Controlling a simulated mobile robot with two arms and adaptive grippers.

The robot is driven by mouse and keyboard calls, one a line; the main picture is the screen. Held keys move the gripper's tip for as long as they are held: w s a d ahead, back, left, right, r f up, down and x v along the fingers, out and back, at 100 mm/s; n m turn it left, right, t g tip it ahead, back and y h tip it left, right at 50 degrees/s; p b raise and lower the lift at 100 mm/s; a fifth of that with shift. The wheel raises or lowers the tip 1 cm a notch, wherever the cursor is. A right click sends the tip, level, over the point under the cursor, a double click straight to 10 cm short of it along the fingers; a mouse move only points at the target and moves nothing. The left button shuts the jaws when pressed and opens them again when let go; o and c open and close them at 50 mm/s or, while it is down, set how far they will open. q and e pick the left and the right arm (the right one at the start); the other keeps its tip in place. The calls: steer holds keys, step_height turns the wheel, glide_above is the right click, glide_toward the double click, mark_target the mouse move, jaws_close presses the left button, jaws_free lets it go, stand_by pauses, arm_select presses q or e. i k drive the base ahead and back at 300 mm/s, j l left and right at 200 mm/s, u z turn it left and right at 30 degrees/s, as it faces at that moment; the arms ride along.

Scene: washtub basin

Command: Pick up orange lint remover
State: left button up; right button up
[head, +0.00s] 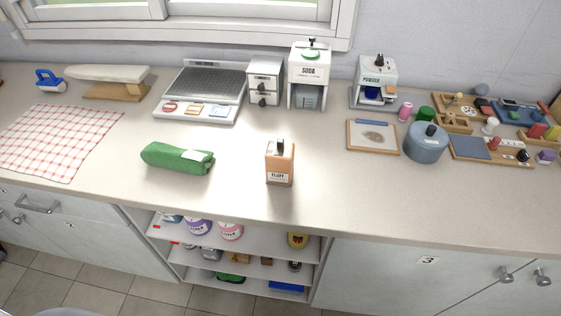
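An orange box-shaped item (280,163) with a dark piece on top and a white label reading "FLUFF" stands upright on the counter near its front edge, at the middle of the head view. It is the only orange item of this kind out on the open counter, and it looks like the lint remover. Nothing covers it and nothing touches it. Neither of my grippers shows in the head view.
A rolled green cloth (178,157) lies to its left. Behind stand a washboard-like tray (203,85), a "SODA" dispenser (309,75) and a "POWDER" dispenser (375,78). A blue-grey lidded pot (425,145) stands right. The counter around the orange item is clear.

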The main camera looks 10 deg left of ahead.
mark_target(279, 161)
steer(key=k, duration=1)
